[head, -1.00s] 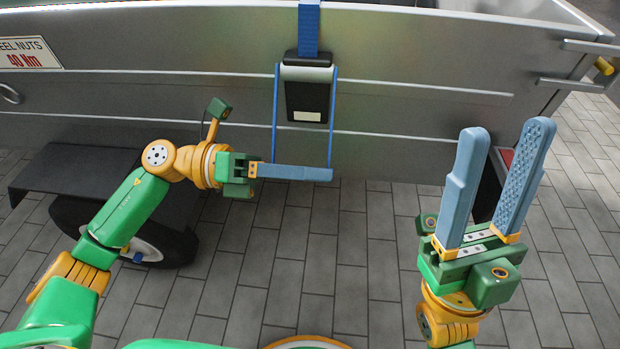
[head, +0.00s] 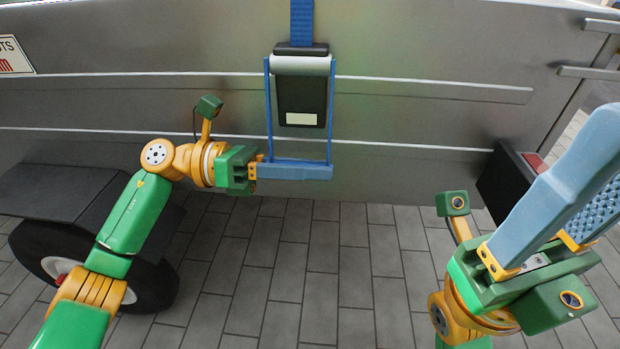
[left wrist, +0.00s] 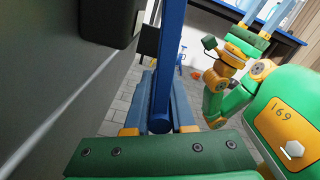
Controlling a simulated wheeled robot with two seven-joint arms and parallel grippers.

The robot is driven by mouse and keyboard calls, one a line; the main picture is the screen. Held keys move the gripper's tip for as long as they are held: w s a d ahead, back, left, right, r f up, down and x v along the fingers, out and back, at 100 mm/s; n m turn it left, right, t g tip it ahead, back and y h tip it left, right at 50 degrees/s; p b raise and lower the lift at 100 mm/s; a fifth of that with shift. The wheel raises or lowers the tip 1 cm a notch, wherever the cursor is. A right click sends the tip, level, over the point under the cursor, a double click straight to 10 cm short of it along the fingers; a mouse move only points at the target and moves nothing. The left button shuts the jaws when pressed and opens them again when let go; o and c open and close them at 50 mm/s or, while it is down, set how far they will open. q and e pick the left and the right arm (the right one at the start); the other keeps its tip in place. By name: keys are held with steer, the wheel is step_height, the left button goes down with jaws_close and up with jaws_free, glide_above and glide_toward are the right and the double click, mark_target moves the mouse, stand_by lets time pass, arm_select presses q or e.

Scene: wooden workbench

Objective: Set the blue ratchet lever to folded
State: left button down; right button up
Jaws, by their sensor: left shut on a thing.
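The blue ratchet lever (head: 268,115) is a thin U-shaped frame on a black ratchet body (head: 301,98) on the grey trailer side. Its two side arms hang down past the body, and its lower cross bar is at my left gripper (head: 300,169). My left gripper is shut on that bar; its blue fingers hide much of it. In the left wrist view the blue lever (left wrist: 169,60) runs down between the fingers. My right gripper (head: 604,165) is open and empty at the right, well away from the lever, its fingertips partly cut off by the picture edge.
A blue strap (head: 301,22) runs up from the ratchet over the trailer side (head: 420,115). A dark wheel (head: 150,285) and fender are at the lower left. A black box (head: 505,185) stands out at the right. The paved floor (head: 330,260) in front is clear.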

arm_select(q)
steer(key=shift+w, duration=0.1)
stand_by(0.3)
steer(key=c, duration=0.8)
jaws_free()
steer(key=shift+o, duration=0.2)
steer(key=a+p, duration=0.2)
steer(key=a, duration=0.4)
steer(key=shift+a+r, duration=0.1)
steer(key=shift+a, duration=0.45)
